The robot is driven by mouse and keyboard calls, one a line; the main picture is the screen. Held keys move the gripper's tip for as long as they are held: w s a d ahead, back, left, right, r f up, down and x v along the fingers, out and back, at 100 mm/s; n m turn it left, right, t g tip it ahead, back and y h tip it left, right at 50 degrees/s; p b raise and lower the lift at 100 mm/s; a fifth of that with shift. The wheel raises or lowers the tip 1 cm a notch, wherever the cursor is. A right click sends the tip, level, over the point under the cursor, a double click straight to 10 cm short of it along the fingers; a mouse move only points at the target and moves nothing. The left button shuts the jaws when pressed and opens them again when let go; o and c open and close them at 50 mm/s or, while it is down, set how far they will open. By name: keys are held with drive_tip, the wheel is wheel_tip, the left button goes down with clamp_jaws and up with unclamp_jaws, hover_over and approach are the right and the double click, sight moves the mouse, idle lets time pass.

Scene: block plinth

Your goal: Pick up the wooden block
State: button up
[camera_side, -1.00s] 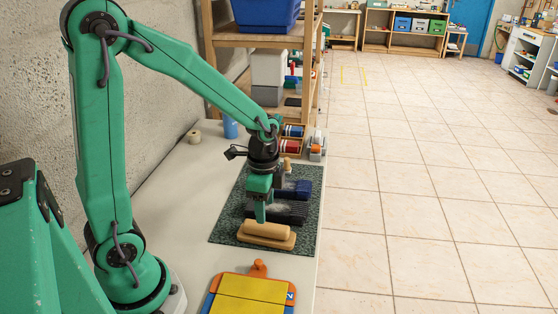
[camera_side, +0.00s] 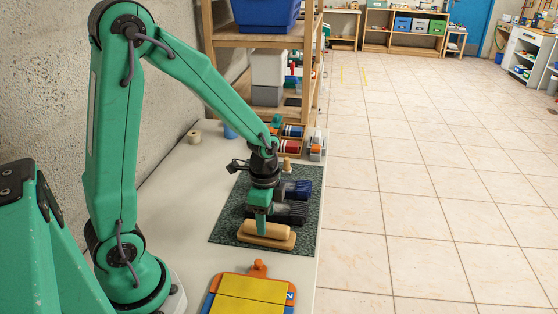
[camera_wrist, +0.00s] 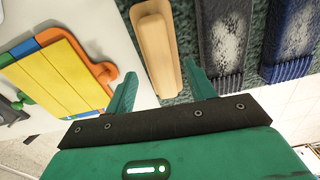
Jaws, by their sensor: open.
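The wooden block (camera_side: 279,228) is pale, long and rounded, and lies flat on a slightly larger tan wooden plinth (camera_side: 287,243) on the dark green mat (camera_side: 226,224). My gripper (camera_side: 262,233) points down at the block, and a finger overlaps its near side in the side view. In the wrist view the block (camera_wrist: 156,40) runs up the picture between my two fingers. My gripper (camera_wrist: 160,70) is open there, with nothing clamped. Whether the fingers touch the block I cannot tell.
Two dark brushes with bristles, one black (camera_wrist: 222,45) and one blue (camera_wrist: 290,45), lie beside the block on the mat. An orange board with a yellow face (camera_side: 252,289) lies at the near table edge. A wooden shelf (camera_side: 262,41) stands behind. The table's left side is mostly clear.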

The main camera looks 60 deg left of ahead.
drive_tip(key=shift+f, duration=2)
drive_tip(key=shift+c, duration=0.4)
drive_tip(key=c, duration=0.7)
